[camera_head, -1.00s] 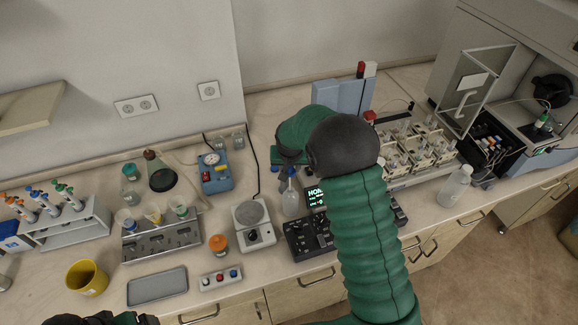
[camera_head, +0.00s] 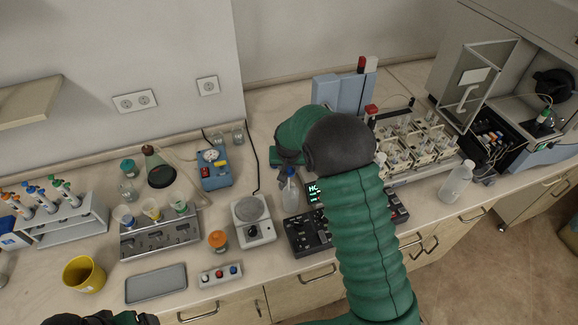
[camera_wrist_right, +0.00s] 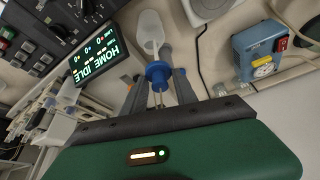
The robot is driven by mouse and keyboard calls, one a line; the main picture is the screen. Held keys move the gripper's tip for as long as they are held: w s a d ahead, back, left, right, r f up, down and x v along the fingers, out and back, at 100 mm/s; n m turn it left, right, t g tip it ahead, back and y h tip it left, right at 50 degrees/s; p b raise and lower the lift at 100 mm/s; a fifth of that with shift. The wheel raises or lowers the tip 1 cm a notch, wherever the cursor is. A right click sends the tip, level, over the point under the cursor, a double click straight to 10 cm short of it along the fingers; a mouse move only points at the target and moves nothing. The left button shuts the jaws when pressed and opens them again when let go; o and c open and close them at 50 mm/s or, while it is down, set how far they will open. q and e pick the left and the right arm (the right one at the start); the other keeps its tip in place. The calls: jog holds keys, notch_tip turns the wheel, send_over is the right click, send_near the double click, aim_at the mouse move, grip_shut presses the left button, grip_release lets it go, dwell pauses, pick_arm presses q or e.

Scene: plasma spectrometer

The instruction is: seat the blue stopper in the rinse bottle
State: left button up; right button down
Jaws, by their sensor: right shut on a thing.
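Only part of my left gripper (camera_head: 100,318) shows, at the bottom left edge.
A blue gauge device (camera_head: 214,170) is behind left.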

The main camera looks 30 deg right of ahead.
aim_at(288, 172)
jog(key=shift+a+f+b, duration=0.3)
jog(key=shift+a+f, duration=0.05)
jog(key=shift+f, duration=0.05)
jog(key=shift+d+f+b, duration=0.25)
jog(key=shift+f+b, duration=0.15)
jog(key=shift+f, duration=0.4)
jog(key=shift+a+f+b, duration=0.15)
jog(key=shift+f+b, duration=0.15)
jog(key=shift+b, duration=0.05)
jog(key=shift+f+b, duration=1.2)
jog(key=shift+f, duration=0.5)
jog(key=c, duration=0.9)
grip_release()
jog(key=shift+r, duration=0.1)
